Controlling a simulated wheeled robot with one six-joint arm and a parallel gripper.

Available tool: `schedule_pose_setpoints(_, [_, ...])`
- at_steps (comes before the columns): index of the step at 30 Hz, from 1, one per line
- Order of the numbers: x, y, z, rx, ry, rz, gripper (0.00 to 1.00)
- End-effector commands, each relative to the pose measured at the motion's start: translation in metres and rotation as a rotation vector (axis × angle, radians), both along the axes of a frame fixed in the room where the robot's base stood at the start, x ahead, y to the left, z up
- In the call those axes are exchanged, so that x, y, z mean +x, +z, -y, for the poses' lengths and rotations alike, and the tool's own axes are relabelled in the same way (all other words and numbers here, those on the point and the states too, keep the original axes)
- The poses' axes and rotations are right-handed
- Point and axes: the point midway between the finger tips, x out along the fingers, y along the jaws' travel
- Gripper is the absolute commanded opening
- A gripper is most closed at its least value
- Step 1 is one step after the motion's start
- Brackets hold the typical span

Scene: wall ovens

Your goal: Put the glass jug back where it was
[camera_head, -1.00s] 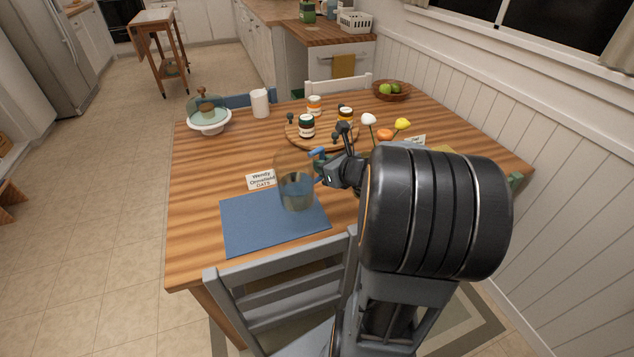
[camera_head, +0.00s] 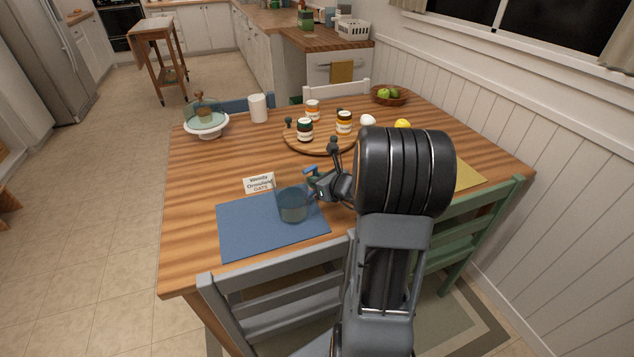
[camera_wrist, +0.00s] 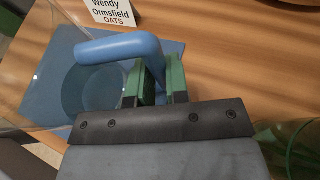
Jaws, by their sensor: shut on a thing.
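The clear glass jug (camera_head: 293,206) is at the right part of the blue placemat (camera_head: 245,232), roughly upright. I cannot tell whether its base touches the mat. My gripper (camera_head: 313,186) is at the jug's right side, shut on its blue handle. In the wrist view the handle (camera_wrist: 118,48) curves in between the green finger pads of my gripper (camera_wrist: 160,82), and the clear glass jug (camera_wrist: 88,90) is to the left. A white name card (camera_head: 259,184) reading "Wendy Ormsfield OATS" stands just behind the mat; it also shows in the wrist view (camera_wrist: 111,12).
A round wooden board (camera_head: 318,146) with several jars stands behind my gripper. A domed cake stand (camera_head: 206,124) and a white cylinder (camera_head: 258,107) are farther back. A grey chair (camera_head: 280,285) is at the near edge.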

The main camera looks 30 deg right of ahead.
Motion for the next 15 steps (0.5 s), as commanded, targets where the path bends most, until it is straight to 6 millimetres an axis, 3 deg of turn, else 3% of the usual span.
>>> schedule_pose_setpoints(13, [0.0005, -0.003, 0.0003, 0.001, -0.001, 0.005, 0.0])
schedule_pose_setpoints(14, [0.0, -0.0044, 0.0, -0.001, 0.0, 0.0, 0.17])
schedule_pose_setpoints(15, [0.0, -0.0035, 0.0, -0.001, 0.0, 0.0, 0.2])
